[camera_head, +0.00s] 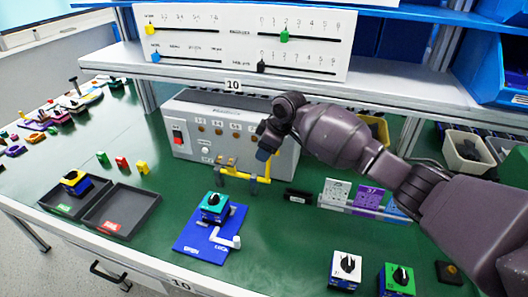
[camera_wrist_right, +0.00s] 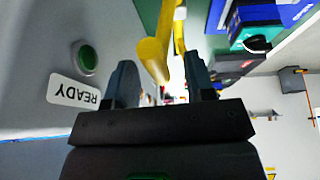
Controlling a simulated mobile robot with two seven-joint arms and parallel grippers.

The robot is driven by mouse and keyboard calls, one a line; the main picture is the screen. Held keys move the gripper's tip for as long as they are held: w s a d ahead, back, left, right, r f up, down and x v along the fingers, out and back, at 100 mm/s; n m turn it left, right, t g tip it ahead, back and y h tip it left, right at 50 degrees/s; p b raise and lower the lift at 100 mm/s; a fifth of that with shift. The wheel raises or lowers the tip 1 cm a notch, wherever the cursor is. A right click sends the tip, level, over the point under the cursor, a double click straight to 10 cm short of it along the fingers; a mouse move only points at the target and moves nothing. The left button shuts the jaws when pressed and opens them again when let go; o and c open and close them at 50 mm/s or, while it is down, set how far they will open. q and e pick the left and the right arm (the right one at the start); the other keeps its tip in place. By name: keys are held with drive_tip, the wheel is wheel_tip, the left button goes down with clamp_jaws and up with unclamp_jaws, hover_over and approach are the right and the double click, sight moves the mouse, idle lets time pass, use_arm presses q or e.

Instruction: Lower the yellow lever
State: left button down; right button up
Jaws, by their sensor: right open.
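The yellow lever (camera_head: 236,176) is mounted on the front of the grey control box (camera_head: 225,108), with its bar low across the front. My right gripper (camera_head: 265,153) is at the lever's right side, in front of the box. In the right wrist view, the open fingers (camera_wrist_right: 160,75) have part of the yellow lever (camera_wrist_right: 154,57) in the gap between them. I cannot tell whether a finger touches it. The arm hides the box's upper right part. My left gripper is not in view.
A green button (camera_wrist_right: 88,58) and a READY label (camera_wrist_right: 73,92) are close to the fingers. A blue board (camera_head: 192,238) with a rotary switch (camera_head: 214,206) lies in front of the box. A shelf (camera_head: 190,73) runs above. Green table surface is free at the front.

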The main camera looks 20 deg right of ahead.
drive_tip(key=shift+w+a+f, duration=0.15)
drive_tip(key=shift+f, duration=0.3)
clamp_jaws()
